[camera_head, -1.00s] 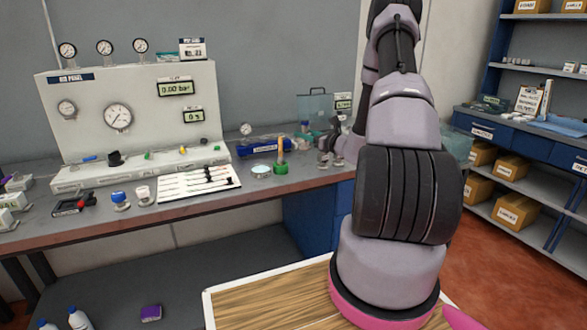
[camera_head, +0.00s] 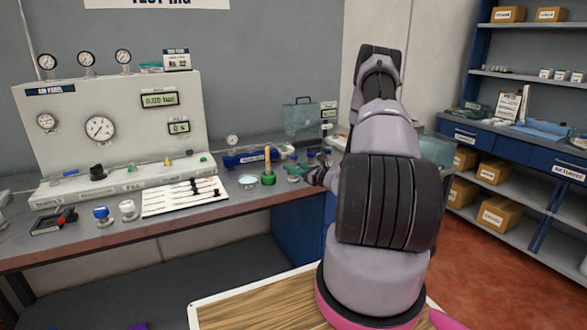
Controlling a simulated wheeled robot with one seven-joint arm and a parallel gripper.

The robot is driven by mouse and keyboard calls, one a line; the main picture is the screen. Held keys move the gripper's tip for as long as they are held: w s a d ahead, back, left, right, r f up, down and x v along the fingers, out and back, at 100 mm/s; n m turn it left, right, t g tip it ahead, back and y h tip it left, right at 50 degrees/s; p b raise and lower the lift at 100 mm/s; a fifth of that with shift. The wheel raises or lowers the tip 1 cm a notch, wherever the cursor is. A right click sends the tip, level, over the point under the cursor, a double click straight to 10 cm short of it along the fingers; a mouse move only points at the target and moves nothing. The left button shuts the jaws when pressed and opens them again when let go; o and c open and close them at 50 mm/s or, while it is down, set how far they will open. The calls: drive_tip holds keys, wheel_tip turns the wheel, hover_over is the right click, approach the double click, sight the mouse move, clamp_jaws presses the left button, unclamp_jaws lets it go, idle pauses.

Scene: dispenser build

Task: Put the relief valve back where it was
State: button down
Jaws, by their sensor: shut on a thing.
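My gripper (camera_head: 304,172) is at the back right of the bench, just right of a green cup (camera_head: 268,179). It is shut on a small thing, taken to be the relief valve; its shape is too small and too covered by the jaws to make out. A small teal-green patch shows at the fingertips. Blue-topped fittings (camera_head: 292,160) stand just behind the gripper. I cannot tell whether the held thing touches the bench. My forearm hides the bench to the right of the gripper.
A white test panel (camera_head: 120,125) with gauges stands at left. In front lie a white sheet with dark tools (camera_head: 150,209), a blue-topped fitting (camera_head: 102,214) and a white-topped one (camera_head: 128,209). A clear case (camera_head: 298,118) stands behind.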

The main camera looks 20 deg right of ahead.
drive_tip(key=shift+f, duration=0.1)
drive_tip(key=shift+c, duration=2)
unclamp_jaws()
